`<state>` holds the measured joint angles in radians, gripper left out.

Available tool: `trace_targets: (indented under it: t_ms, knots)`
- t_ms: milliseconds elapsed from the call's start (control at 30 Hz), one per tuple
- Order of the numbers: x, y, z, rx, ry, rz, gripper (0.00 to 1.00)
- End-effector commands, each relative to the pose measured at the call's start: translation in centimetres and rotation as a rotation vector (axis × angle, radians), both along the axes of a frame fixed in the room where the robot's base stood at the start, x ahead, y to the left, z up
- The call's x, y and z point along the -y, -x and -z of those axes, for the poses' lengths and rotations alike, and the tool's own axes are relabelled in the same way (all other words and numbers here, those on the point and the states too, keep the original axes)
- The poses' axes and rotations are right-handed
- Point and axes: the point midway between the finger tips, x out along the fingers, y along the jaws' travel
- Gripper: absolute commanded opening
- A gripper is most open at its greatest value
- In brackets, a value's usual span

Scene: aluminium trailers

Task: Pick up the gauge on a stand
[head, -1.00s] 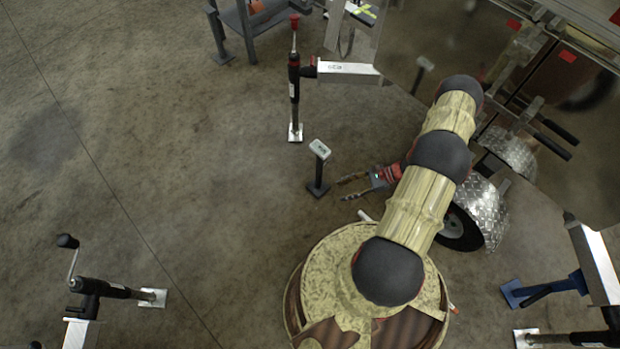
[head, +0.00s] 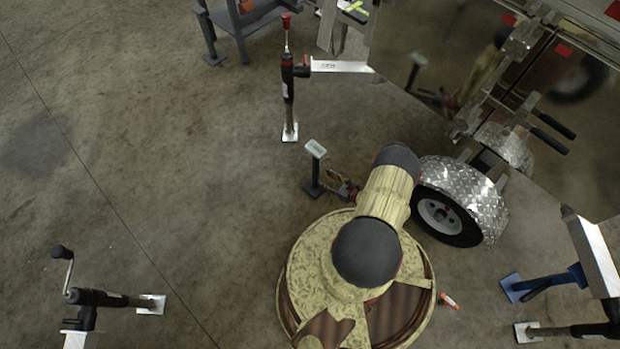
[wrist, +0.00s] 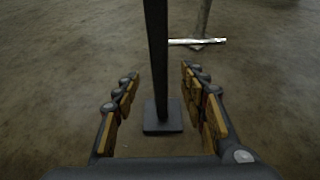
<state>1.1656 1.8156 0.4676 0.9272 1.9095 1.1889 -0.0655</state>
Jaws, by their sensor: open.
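The gauge on a stand (head: 316,149) has a pale tilted display head on a dark post with a small square base, and stands upright on the floor in the head view. In the wrist view its dark post (wrist: 156,60) rises from the base (wrist: 163,118) and shows between the fingers; the gauge head is out of frame. My gripper (wrist: 160,84) is open, one finger on each side of the post in the picture, with a visible gap on both sides. In the head view my gripper (head: 332,184) is low, just right of the post, partly hidden by my arm.
A trailer wheel (head: 437,215) under a diamond-plate fender (head: 470,190) is close right of my arm. A trailer jack (head: 289,90) stands behind the gauge. A grey workbench (head: 240,20) is at the back. The floor left of the gauge is clear.

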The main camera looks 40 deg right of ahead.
Motion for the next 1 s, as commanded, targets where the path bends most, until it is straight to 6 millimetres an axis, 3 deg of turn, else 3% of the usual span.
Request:
trace_targets:
  t_ms: [700,1000]
  knots:
    - [-0.9,-7.0,2.4,0.011,0.004,0.011,0.42]
    - [-0.8,-7.4,2.4,0.011,0.004,0.014,0.42]
